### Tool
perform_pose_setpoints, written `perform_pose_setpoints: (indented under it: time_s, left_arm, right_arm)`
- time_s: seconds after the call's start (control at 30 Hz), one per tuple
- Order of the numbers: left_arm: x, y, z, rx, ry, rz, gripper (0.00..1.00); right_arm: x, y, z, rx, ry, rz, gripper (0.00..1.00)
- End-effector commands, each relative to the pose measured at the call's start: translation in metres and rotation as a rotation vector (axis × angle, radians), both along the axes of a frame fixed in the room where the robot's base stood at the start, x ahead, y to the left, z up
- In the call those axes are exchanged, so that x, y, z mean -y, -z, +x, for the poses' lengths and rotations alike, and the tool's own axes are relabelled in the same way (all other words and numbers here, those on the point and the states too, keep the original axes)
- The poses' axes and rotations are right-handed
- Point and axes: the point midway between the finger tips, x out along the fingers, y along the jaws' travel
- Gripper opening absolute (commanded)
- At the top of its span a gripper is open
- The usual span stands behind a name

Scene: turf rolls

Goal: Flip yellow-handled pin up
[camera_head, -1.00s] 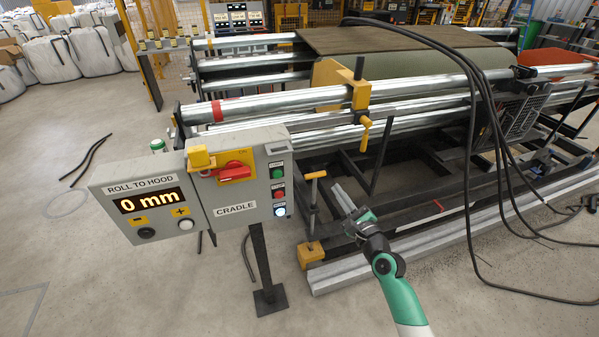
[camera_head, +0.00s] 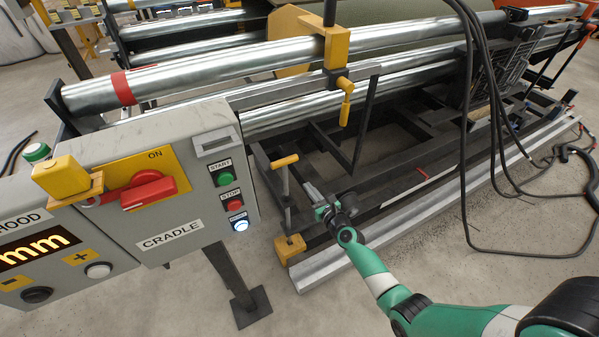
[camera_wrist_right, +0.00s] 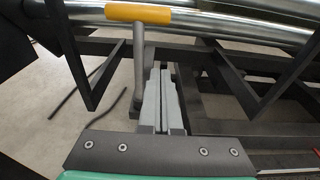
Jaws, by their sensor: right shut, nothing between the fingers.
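The yellow-handled pin (camera_head: 285,161) stands upright by the front corner of the dark cradle frame, a grey shaft with a yellow crossbar on top. A yellow block (camera_head: 290,247) sits below it. My right gripper (camera_head: 310,190) is shut and empty, just right of the shaft and lower than the crossbar. In the right wrist view the closed fingers (camera_wrist_right: 160,75) point toward the frame, with the pin's yellow crossbar (camera_wrist_right: 138,14) ahead and its shaft close on the left. I cannot tell whether they touch. My left gripper is out of view.
A grey control box (camera_head: 180,185) with a red switch stands left of the pin. Metal rollers (camera_head: 230,65) and a yellow clamp with a hanging handle (camera_head: 345,95) lie behind and above. Black cables (camera_head: 480,120) hang at the right.

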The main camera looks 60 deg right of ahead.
Motion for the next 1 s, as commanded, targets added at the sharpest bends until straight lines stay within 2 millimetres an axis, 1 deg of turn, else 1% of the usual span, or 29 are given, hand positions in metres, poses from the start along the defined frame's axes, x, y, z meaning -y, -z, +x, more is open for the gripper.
perform_pose_setpoints:
  time_s: [0.13,0.27,0.53,0.57,0.6,0.63,0.7,0.8,1.0]
  left_arm:
    - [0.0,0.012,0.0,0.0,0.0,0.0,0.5]
    - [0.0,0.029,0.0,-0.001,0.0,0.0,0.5]
    - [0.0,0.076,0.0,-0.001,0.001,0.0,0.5]
    - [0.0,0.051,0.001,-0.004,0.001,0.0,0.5]
    - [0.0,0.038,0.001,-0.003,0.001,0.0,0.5]
    - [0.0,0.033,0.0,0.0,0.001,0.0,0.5]
    - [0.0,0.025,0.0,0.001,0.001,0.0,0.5]
    - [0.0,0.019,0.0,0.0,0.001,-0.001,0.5]
    - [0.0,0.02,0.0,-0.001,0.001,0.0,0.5]
  right_arm:
    - [0.009,0.005,0.014,0.002,-0.001,-0.001,0.0]
    - [0.024,0.011,0.035,0.003,-0.001,-0.003,0.0]
    - [0.058,0.022,0.083,0.003,-0.001,-0.003,0.0]
    - [0.056,-0.001,0.08,0.0,0.0,-0.002,0.0]
    - [0.054,-0.011,0.078,0.0,-0.001,-0.001,0.0]
    - [0.054,-0.015,0.077,0.0,-0.001,-0.001,0.0]
    - [0.052,-0.021,0.075,0.0,-0.001,-0.001,0.0]
    - [0.051,-0.026,0.073,-0.001,-0.001,-0.002,0.0]
    - [0.051,-0.026,0.073,0.0,-0.001,-0.001,0.0]
